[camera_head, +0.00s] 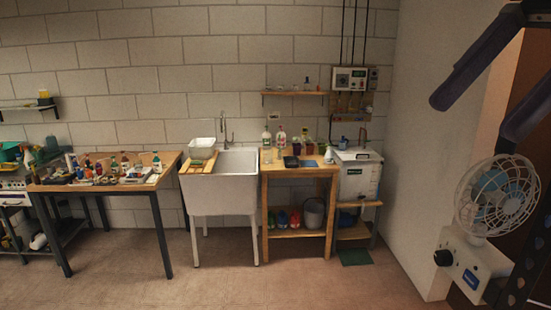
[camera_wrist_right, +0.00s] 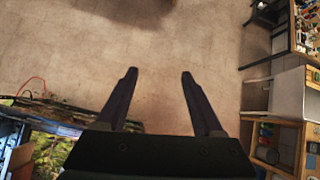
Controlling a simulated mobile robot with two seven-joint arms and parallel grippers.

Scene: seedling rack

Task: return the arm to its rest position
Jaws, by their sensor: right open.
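My right gripper (camera_head: 474,119) shows at the upper right of the head view, raised in front of the pale wall and above the fan. Its two dark fingers are spread apart with nothing between them. In the right wrist view the same gripper (camera_wrist_right: 159,73) is open and empty, with bare floor beyond its fingertips. My left gripper and left arm are not in view.
A white and blue fan (camera_head: 498,196) stands at the right, below my right gripper. A cluttered table (camera_head: 158,181), a sink (camera_head: 222,185) and a wooden bench (camera_head: 299,173) line the back wall. Green plants (camera_wrist_right: 45,153) show lower left in the wrist view. The floor (camera_head: 210,285) is clear.

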